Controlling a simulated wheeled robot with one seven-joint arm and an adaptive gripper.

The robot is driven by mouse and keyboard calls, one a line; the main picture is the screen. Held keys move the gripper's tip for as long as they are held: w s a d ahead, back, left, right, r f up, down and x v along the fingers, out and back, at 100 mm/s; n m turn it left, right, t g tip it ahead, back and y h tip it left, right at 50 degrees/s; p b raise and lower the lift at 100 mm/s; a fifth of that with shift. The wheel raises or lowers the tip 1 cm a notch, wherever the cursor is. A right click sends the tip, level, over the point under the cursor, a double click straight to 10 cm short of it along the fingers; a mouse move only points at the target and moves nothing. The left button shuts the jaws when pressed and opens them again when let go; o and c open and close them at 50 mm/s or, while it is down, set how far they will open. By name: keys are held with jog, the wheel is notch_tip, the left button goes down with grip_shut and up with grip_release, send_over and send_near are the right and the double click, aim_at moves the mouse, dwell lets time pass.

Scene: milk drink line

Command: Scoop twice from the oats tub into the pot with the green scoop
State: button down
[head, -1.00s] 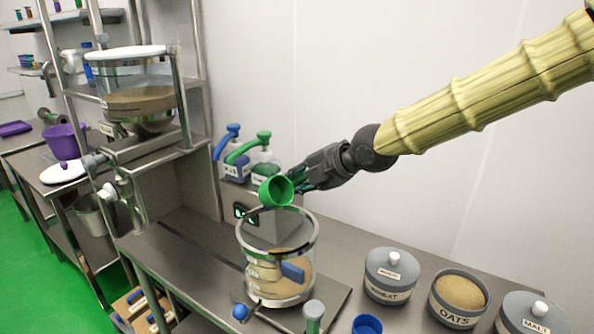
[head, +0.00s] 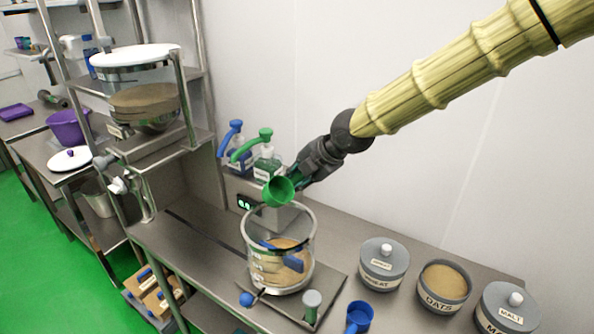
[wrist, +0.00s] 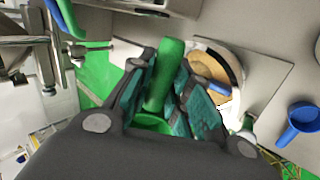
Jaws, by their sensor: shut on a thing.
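My gripper (head: 304,176) is shut on the handle of the green scoop (head: 279,191). The scoop's cup is over the back rim of the clear pot (head: 281,274), its mouth tilted toward the camera. In the wrist view the green handle (wrist: 165,75) lies between the teal finger pads. The pot stands on a dark plate and holds tan grain. A blue-handled tool shows at the pot. The open oats tub (head: 444,287), grey and labelled OATS, stands to the right, filled with tan oats. The inside of the scoop cup shows only green.
A lidded wheat tub (head: 384,263) and a lidded malt tub (head: 507,309) flank the oats tub. A blue scoop (head: 358,317) lies at the front. Blue and green pump bottles (head: 266,163) stand behind the pot. A metal rack (head: 186,95) rises at left.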

jog(key=shift+w+a+r+g+h+p, duration=0.1)
jog(key=shift+r+g+h+p, duration=0.9)
jog(key=shift+p, duration=3.8)
jog(key=shift+r+g+h+p, duration=0.15)
jog(key=shift+g+h+p, duration=0.3)
jog(key=shift+p, duration=0.3)
jog(key=shift+a+h, duration=0.1)
jog(key=shift+h, duration=0.15)
jog(key=shift+w+g, duration=0.1)
jog(key=shift+g, duration=0.15)
jog(key=shift+a+r+g+h, duration=0.1)
jog(key=shift+r+g+h, duration=0.45)
jog(key=shift+g+h, duration=0.45)
